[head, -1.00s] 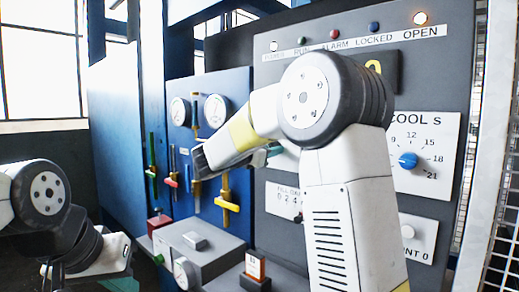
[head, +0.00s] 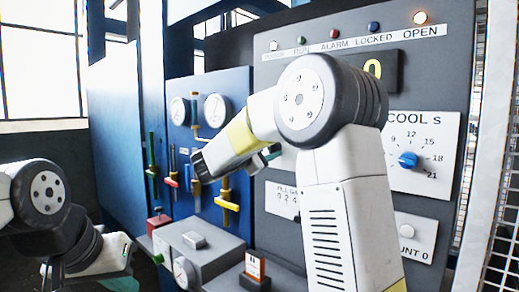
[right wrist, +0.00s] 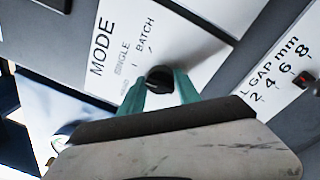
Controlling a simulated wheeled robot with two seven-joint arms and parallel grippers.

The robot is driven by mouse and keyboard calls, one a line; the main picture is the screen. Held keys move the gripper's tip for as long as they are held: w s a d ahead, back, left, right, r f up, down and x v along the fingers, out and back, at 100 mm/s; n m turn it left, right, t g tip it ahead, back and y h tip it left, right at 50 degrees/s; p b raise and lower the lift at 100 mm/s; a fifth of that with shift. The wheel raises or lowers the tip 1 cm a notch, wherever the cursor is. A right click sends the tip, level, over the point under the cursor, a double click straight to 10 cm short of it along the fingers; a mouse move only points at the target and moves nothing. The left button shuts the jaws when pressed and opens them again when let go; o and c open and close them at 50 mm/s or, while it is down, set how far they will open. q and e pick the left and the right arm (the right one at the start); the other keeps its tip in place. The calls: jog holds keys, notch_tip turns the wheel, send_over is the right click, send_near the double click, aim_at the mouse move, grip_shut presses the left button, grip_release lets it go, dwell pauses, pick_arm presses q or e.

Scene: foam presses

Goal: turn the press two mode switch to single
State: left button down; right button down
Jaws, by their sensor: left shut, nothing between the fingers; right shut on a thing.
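The mode switch is a small black knob (right wrist: 158,77) on a white plate (right wrist: 188,45) lettered MODE, with SINGLE, BATCH and a third, blurred label. My right gripper (right wrist: 160,88) is shut on this knob, a green finger on each side of it. I cannot tell which label the knob points to. In the head view my right forearm hides the switch, and only part of the right gripper (head: 264,160) shows at the panel. My left gripper (head: 56,272) is low at the left edge, partly hidden, shut and away from the panel.
The grey panel has a blue cooling dial (head: 408,160), a white button (head: 407,230) and a lit OPEN lamp (head: 420,17). A blue cabinet with gauges (head: 216,110) and yellow-handled valves stands left. A grey box (head: 200,240) is below. Mesh fencing (head: 497,200) closes the right side.

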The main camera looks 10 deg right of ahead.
jog(key=shift+f+m, duration=0.15)
jog(key=shift+m, duration=0.35)
jog(key=c, duration=0.9)
grip_release()
jog(key=v, duration=0.8)
jog(key=shift+d, duration=0.1)
